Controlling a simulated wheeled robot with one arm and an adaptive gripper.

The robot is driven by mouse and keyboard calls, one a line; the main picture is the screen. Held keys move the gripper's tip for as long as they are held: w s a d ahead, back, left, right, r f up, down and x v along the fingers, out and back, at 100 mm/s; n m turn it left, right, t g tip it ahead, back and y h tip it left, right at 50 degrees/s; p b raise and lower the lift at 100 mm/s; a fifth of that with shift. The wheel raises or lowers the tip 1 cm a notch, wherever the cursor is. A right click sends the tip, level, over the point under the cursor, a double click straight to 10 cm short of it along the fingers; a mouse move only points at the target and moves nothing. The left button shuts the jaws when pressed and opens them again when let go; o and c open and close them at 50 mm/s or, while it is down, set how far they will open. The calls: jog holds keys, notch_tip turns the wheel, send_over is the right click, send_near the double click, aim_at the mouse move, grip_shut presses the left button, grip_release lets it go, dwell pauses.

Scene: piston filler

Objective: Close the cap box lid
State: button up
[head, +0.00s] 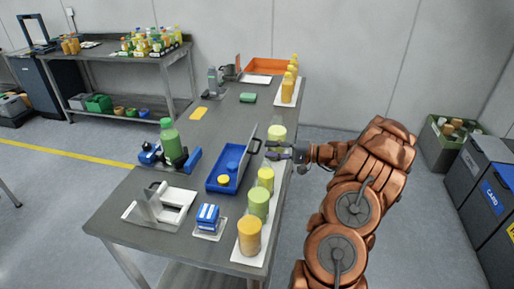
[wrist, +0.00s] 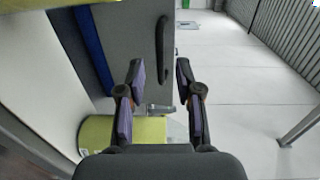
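The blue cap box (head: 213,183) stands on the grey bench with blue caps and a yellow cap (head: 223,180) in it. Its grey lid (head: 246,152) stands raised, tilted up along the box's right side. The lid has a dark handle (head: 256,146) on its outer face. In the wrist view the lid (wrist: 130,35) and its handle (wrist: 162,50) show close up, with the box's blue edge (wrist: 95,50) behind. My gripper (head: 269,150) is open and empty, just right of the lid. In the wrist view its fingers (wrist: 160,68) are apart, with the handle beyond them.
Jars with yellow and green contents (head: 258,203) stand in a row on a white strip along the bench's right edge. A green bottle (head: 169,140) stands left of the box.

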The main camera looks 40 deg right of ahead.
aim_at(259, 147)
jog(key=shift+p+x, duration=0.7)
jog(key=shift+x, duration=1.8)
jog(key=shift+c, duration=0.3)
jog(key=shift+s, duration=0.1)
grip_shut()
